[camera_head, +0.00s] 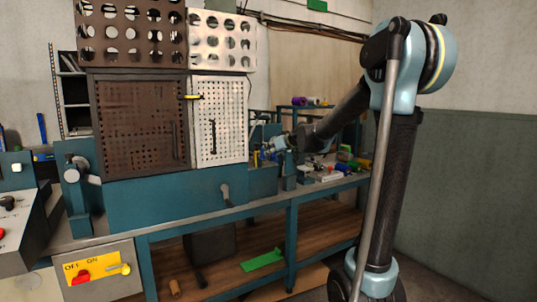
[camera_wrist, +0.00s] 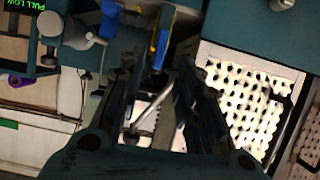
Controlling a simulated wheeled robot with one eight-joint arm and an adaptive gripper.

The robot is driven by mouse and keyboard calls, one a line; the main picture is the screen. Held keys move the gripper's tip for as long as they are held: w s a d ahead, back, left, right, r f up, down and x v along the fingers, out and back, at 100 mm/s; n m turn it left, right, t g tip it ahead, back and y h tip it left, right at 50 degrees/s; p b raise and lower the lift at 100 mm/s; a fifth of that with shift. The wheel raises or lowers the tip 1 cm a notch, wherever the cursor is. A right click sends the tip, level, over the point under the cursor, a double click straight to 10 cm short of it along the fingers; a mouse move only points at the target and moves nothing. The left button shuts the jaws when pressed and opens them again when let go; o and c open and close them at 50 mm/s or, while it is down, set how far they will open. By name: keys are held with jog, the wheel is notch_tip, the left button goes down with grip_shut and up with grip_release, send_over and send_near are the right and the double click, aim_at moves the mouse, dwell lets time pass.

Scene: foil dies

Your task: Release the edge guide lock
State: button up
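In the head view my gripper (camera_head: 276,146) is at the right end of the teal machine, just right of its white perforated door (camera_head: 218,122). In the wrist view the two dark fingers of my gripper (camera_wrist: 156,72) are spread apart. A slanted pale grey lever (camera_wrist: 153,112) shows between them, with no clear contact. A blue part (camera_wrist: 161,48) and a yellow part (camera_wrist: 153,50) stand beyond the fingertips. I cannot tell for certain which of these is the edge guide lock.
The machine (camera_head: 160,203) stands on a teal-framed bench (camera_head: 290,232). Several small coloured objects clutter the bench right of my gripper. In the wrist view a grey rounded fitting (camera_wrist: 77,34) is at upper left and the perforated panel (camera_wrist: 245,95) is close on the right.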

jog(key=shift+v, duration=1.4)
jog(key=s+d+f+m+g+h, duration=0.2)
jog(key=s+d+f, duration=0.5)
jog(key=s, duration=0.7)
jog(key=s+d+f+m+g+h, duration=0.2)
jog(key=s+d+f+g+h, duration=0.1)
jog(key=s+d+f, duration=0.4)
jog(key=s+d+f+m+g+h, duration=0.2)
jog(key=s+d+f+g, duration=0.2)
jog(key=s, duration=1.8)
jog(key=d+f, duration=0.3)
jog(key=f, duration=0.5)
jog(key=shift+d+f+m, duration=0.35)
jog(key=shift+m, duration=0.05)
jog(key=shift+w+f, duration=0.2)
jog(key=shift+w, duration=0.2)
